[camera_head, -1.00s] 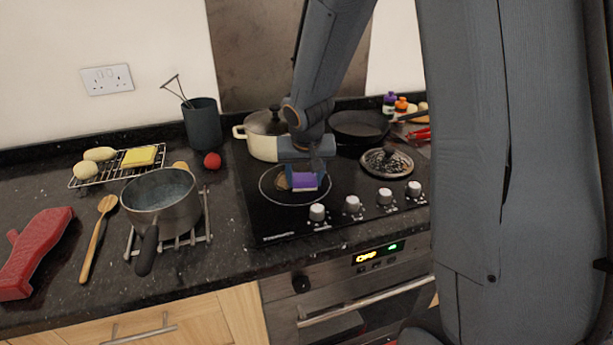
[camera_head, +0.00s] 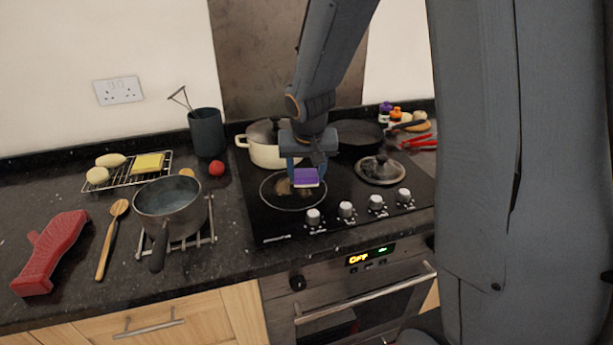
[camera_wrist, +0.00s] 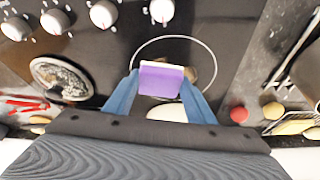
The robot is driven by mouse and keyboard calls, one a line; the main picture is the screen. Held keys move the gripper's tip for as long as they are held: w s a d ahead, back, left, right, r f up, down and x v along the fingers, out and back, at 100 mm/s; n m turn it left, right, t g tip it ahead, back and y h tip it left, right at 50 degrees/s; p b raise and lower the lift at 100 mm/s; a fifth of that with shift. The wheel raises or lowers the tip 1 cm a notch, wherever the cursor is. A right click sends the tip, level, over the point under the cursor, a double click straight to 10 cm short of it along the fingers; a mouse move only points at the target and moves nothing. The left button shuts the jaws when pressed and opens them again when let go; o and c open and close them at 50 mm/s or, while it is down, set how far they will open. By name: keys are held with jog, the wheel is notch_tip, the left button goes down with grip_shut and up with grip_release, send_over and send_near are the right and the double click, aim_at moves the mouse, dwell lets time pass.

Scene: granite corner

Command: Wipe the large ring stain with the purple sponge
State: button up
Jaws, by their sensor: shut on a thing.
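My gripper (camera_head: 307,172) is shut on the purple sponge (camera_head: 306,176), which has a pale lower layer. The sponge also shows between the blue fingers in the wrist view (camera_wrist: 161,79). It is over the front left cooking zone, inside its thin pale ring outline. A brownish stain (camera_head: 284,189) shows on the black hob inside that outline, beside and partly behind the sponge. In the wrist view some of the stain (camera_wrist: 191,74) shows at the sponge's right edge. I cannot tell whether the sponge touches the hob.
A cream pot (camera_head: 262,153) and a dark frying pan (camera_head: 358,139) stand behind. A pan lid (camera_head: 380,172) lies to the right, with several knobs (camera_head: 346,209) in front. A grey saucepan (camera_head: 170,205) stands on a rack to the left, beside a wooden spoon (camera_head: 108,240).

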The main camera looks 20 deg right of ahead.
jog(key=shift+r+p, duration=0.65)
jog(key=shift+r, duration=0.4)
